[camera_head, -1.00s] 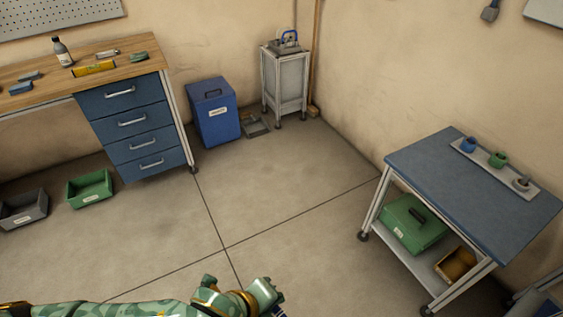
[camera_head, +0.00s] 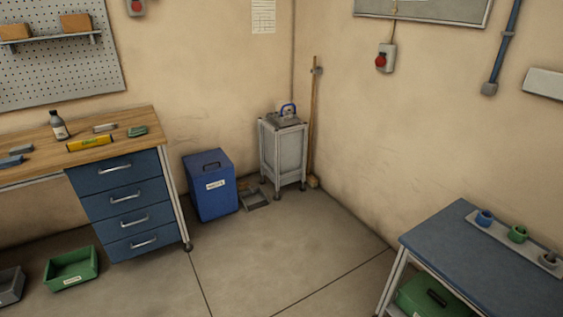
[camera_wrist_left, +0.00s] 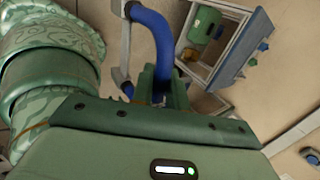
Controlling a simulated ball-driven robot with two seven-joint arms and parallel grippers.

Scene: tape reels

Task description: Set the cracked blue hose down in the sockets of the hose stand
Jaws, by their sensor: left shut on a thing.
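My left gripper (camera_wrist_left: 163,92) is shut on the blue hose (camera_wrist_left: 163,45) in the left wrist view. The hose rises from the jaws and bends left toward the top edge. A crack in it cannot be made out. A smaller blue bit (camera_wrist_left: 128,90) shows left of the jaws; I cannot tell whether it is the same hose. In the head view, a grey stand (camera_head: 283,153) in the far corner carries a grey block with a blue arched piece (camera_head: 284,108) on top. Sockets are too small to make out. Neither gripper shows in the head view.
A blue bin (camera_head: 211,190) and a grey floor tray (camera_head: 254,200) stand left of the grey stand. A drawer workbench (camera_head: 122,204) is at left, with a green crate (camera_head: 71,270). A blue-topped table (camera_head: 455,256) is at right. The floor (camera_head: 280,255) between is clear.

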